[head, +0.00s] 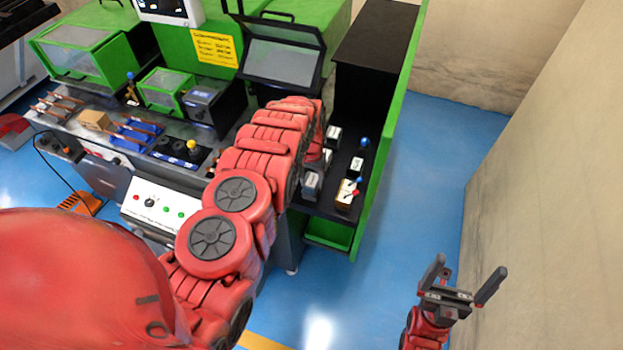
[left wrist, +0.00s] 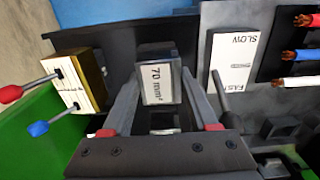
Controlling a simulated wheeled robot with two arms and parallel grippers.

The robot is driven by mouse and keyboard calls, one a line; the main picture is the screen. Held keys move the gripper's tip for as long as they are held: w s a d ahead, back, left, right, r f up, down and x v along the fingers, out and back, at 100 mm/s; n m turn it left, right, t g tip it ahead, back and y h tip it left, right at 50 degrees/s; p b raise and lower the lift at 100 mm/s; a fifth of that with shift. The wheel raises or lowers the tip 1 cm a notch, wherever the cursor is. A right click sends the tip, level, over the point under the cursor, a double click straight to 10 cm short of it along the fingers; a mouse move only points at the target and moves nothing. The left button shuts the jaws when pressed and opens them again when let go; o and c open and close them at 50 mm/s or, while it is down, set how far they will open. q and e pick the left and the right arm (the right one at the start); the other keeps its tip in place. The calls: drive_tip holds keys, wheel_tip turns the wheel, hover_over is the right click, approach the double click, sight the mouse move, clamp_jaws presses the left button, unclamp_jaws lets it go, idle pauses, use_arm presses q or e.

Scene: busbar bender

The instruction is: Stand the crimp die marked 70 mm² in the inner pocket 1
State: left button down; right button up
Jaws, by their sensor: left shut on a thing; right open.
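The crimp die marked 70 mm² (left wrist: 160,75) is a dark block with a white label, seen in the left wrist view. My left gripper (left wrist: 163,90) is shut on it, with one finger on each side of the block. In the head view my left arm reaches to the bench and hides most of that gripper and the die. I cannot make out the inner pocket 1 or whether the die touches anything beneath it. My right gripper (head: 461,285) is open and empty, over the blue floor at the lower right of the head view.
A brass-coloured block (head: 345,194) with red and blue levers stands right of my left arm. Small labelled blocks (head: 333,133) stand nearby on the dark shelf. A green side wall bounds the bench.

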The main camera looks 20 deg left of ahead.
use_arm(q)
drive_tip(key=shift+f, duration=0.1)
drive_tip(key=shift+c, duration=0.4)
unclamp_jaws()
drive_tip(key=shift+r+b, duration=0.4)
drive_tip(key=shift+r, duration=0.5)
wheel_tip(320, 180, up, 4)
drive_tip(key=shift+f+b, duration=0.15)
drive_tip(key=shift+b, duration=0.6)
wheel_tip(320, 180, up, 4)
drive_tip(key=shift+a+r, duration=0.1)
drive_tip(key=shift+r, duration=0.1)
wheel_tip(320, 180, up, 8)
drive_tip(key=p, duration=0.9)
hover_over(312, 180)
drive_tip(key=shift+a+f, duration=0.2)
drive_tip(key=shift+a, duration=0.05)
drive_tip(key=shift+s+f+b, duration=0.1)
drive_tip(key=shift+b, duration=0.2)
